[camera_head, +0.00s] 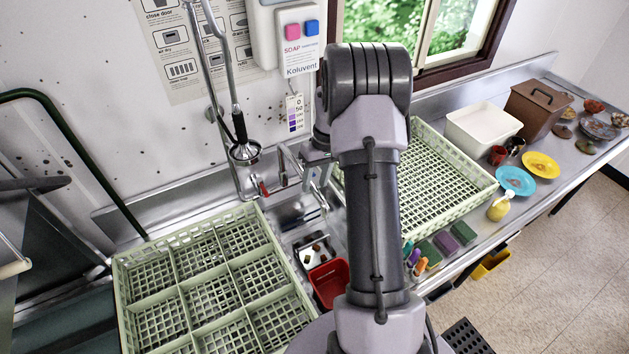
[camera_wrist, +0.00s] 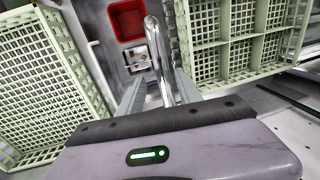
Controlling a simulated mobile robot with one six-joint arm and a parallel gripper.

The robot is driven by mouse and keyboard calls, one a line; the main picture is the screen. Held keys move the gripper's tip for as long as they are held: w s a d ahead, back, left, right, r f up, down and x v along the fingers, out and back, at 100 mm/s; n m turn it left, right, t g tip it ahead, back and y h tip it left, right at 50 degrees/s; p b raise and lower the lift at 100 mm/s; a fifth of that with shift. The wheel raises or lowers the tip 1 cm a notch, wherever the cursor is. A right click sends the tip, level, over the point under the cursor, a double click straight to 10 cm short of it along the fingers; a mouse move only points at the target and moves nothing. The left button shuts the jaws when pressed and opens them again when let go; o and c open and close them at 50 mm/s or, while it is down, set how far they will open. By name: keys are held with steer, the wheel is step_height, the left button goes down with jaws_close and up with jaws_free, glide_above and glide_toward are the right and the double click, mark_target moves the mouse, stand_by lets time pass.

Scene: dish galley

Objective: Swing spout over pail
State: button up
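The chrome spout (camera_wrist: 158,50) runs up the middle of the wrist view. In the head view part of the tap's chrome pipework (camera_head: 290,160) shows behind my arm. The red square pail (camera_head: 328,283) stands low in the sink area, and it also shows at the top of the wrist view (camera_wrist: 128,20). The spout's far end appears just right of the pail there, not over its middle. My gripper (camera_wrist: 160,92) is open, with one grey finger on each side of the spout. I cannot tell whether either finger touches it.
A divided pale green rack (camera_head: 190,310) stands left of the sink and another rack (camera_head: 438,180) right of it. A hanging spray head (camera_head: 244,152) is left of the tap. A small steel tray (camera_head: 316,252) lies behind the pail.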

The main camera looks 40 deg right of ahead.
steer(key=shift+a, duration=0.1)
steer(key=shift+r, duration=0.2)
steer(key=d+r+p, duration=0.1)
steer(key=d+r, duration=0.2)
steer(key=r, duration=1.3)
steer(key=shift+s+d+r, duration=0.2)
steer(key=shift+s+r, duration=0.1)
steer(key=shift+r, duration=0.05)
